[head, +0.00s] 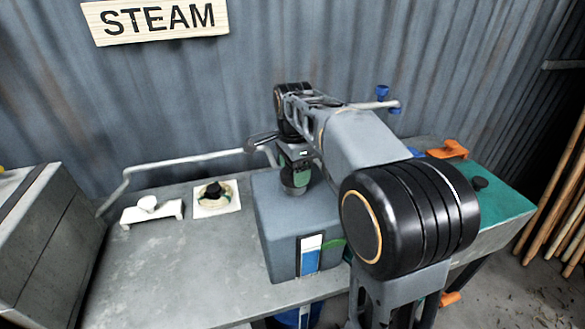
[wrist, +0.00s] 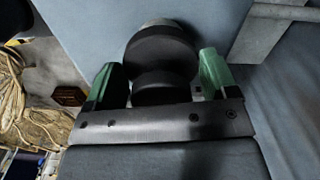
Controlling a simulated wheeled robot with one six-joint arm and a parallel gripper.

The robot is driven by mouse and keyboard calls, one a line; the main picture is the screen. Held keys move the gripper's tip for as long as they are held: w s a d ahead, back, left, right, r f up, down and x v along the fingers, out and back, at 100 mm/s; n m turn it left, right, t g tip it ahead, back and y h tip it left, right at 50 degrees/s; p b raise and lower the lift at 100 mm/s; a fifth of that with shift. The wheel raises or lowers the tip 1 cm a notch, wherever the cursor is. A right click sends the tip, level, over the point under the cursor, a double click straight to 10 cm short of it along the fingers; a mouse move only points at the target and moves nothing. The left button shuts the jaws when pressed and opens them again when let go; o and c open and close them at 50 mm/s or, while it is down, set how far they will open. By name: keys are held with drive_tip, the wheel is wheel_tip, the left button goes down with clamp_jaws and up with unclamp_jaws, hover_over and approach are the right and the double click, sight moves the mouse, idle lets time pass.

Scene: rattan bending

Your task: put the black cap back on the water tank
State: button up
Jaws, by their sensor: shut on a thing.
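The water tank (head: 290,235) is a blue-grey box on the grey bench, with a blue and white level strip on its front. My gripper (head: 296,182) points down over the tank's top. In the wrist view the black cap (wrist: 162,55) is a stepped round piece between my gripper's green fingers (wrist: 160,82), which are shut on it. The tank's blue-grey top (wrist: 95,25) lies beyond it. A pale grey rim (wrist: 158,23) shows just past the cap; I cannot tell whether cap and rim touch. The head view hides the opening behind my gripper.
A cream plate with a black knob (head: 213,191) and a white bracket (head: 150,209) lie left on the bench (head: 180,275). A metal pipe (head: 185,160) runs behind. Right is a green surface (head: 508,205) with an orange clamp (head: 449,150). Coiled strands (wrist: 40,115) show in the wrist view.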

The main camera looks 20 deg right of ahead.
drive_tip(key=shift+f+b, duration=0.55)
drive_tip(key=shift+f, duration=0.2)
idle(0.8)
drive_tip(key=o, duration=0.9)
drive_tip(key=shift+r, duration=0.2)
drive_tip(key=shift+r+p, duration=3.7)
drive_tip(key=shift+r, duration=0.15)
drive_tip(key=shift+c, duration=0.3)
